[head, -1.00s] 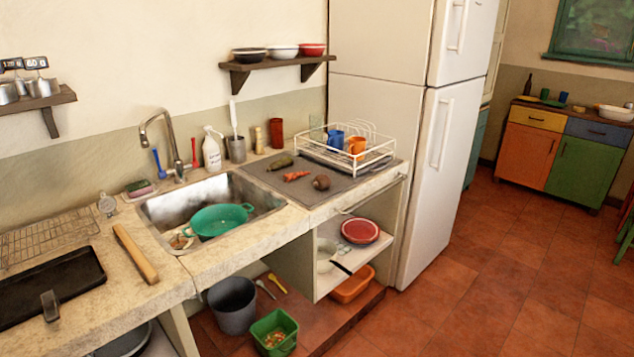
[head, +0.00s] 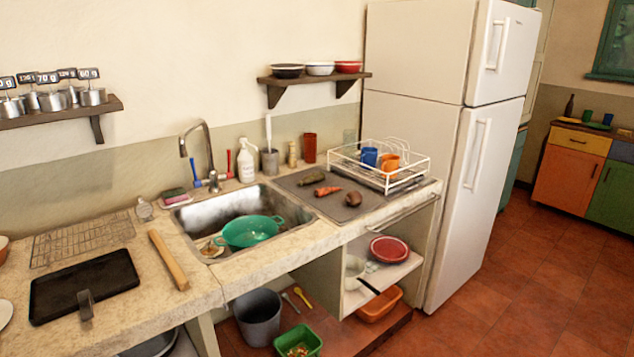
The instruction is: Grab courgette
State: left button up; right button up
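The courgette (head: 312,179) is a small dark green, elongated vegetable. It lies on the grey drying mat (head: 336,207) on the counter, right of the sink. An orange carrot (head: 327,191) and a round brown vegetable (head: 353,198) lie close in front of it, to its right. The courgette is fully visible, with nothing on top of it. Neither of my grippers is in the head view.
A white dish rack (head: 405,178) with a blue cup (head: 369,156) and an orange cup (head: 389,162) stands right of the vegetables. The sink (head: 207,212) holds a green colander (head: 250,230). A soap bottle (head: 246,162) and tap (head: 208,150) stand behind it. A wall shelf (head: 320,79) with bowls hangs above.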

aim_at(318, 176)
jog(key=i+l, duration=0.3)
jog(key=i, duration=0.15)
jog(key=i+l+z, duration=0.15)
jog(key=i+l, duration=0.15)
jog(key=i, duration=0.15)
